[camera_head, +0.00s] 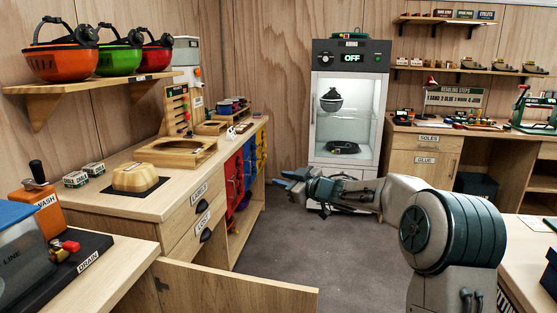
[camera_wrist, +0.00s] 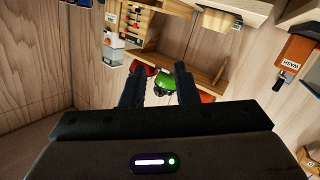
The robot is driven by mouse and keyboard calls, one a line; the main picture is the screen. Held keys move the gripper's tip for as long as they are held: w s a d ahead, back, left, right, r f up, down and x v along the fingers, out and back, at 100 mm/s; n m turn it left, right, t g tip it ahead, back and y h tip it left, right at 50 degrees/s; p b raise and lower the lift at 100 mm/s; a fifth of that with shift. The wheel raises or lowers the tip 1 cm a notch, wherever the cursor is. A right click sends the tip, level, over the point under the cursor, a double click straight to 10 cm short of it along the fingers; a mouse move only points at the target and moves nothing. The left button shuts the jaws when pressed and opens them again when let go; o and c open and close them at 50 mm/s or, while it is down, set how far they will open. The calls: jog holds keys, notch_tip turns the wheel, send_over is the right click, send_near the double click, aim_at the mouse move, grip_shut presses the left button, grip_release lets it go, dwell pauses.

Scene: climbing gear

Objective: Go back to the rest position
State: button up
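My gripper (camera_head: 288,183) is at the end of my arm, which reaches out low over the grey floor in front of the drying cabinet. In the wrist view my gripper's two dark fingers (camera_wrist: 160,78) stand apart, with nothing held between them. Beyond the fingers, well away, the wrist view shows a red helmet (camera_wrist: 143,69), a green helmet (camera_wrist: 164,86) and part of an orange helmet (camera_wrist: 206,98), with the room seen upside down.
The lit drying cabinet (camera_head: 348,52) reads OFF and holds a dark helmet (camera_head: 331,101). A wooden panel (camera_head: 235,290) juts out at the front left. A counter (camera_head: 130,198) runs along the left, a workbench (camera_head: 425,129) stands at the back right. The floor (camera_head: 290,240) between is clear.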

jog(key=s+d+r+m+g+h+p, duration=0.1)
jog(key=s+d+r+m+h+p, duration=0.2)
jog(key=s+d+m+h, duration=0.5)
jog(key=s+d+r+m+g+h+p, duration=0.15)
jog(key=s+d+h+p, duration=0.35)
jog(key=s, duration=0.6)
jog(key=s+f+m+g+p, duration=0.1)
jog(key=s+f+g, duration=0.1)
jog(key=s, duration=1.1)
jog(key=s+f+m+g+y+p, duration=0.1)
jog(key=s+f+m+g+p, duration=0.1)
jog(key=s, duration=1.1)
jog(key=shift+s+f+g, duration=0.25)
jog(key=shift+f+g, duration=0.2)
jog(key=shift+g, duration=0.8)
jog(key=shift+m, duration=0.25)
